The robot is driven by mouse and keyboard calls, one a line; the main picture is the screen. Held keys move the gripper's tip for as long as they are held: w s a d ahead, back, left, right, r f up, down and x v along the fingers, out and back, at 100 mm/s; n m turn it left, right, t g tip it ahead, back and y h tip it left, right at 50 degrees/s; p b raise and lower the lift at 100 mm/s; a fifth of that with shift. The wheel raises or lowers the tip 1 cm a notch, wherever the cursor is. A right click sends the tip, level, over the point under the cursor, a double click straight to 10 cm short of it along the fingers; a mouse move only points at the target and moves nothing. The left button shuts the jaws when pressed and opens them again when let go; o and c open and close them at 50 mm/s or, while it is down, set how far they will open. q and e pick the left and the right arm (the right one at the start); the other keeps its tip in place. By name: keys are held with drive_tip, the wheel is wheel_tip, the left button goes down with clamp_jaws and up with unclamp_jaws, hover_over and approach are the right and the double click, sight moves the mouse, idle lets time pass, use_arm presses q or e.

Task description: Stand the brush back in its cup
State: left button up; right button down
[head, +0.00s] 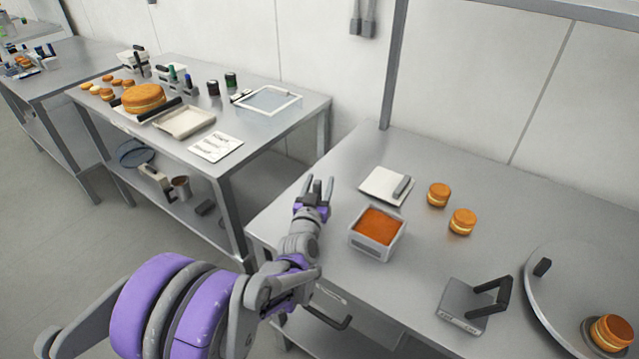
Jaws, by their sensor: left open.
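I cannot pick out the brush or its cup for certain. A short grey bar (402,187) lies on a white square pad (380,183) on the near steel table; I cannot tell whether it is the brush. My left gripper (318,185) is open and empty, over the table's left end, to the left of the pad. A square white tub (367,248) with orange filling stands to the right of and nearer than the gripper. My right gripper is not in view.
Two filled rounds (438,194) sit right of the pad. A grey block with a black handle (465,306) and a round metal plate (558,283) holding another round stand at the right. The second table (300,112) holds a cake, trays, markers and jars.

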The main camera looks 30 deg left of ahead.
use_arm(q)
drive_tip(key=shift+r, duration=0.2)
drive_tip(key=b+v, duration=0.1)
drive_tip(key=v, duration=1.1)
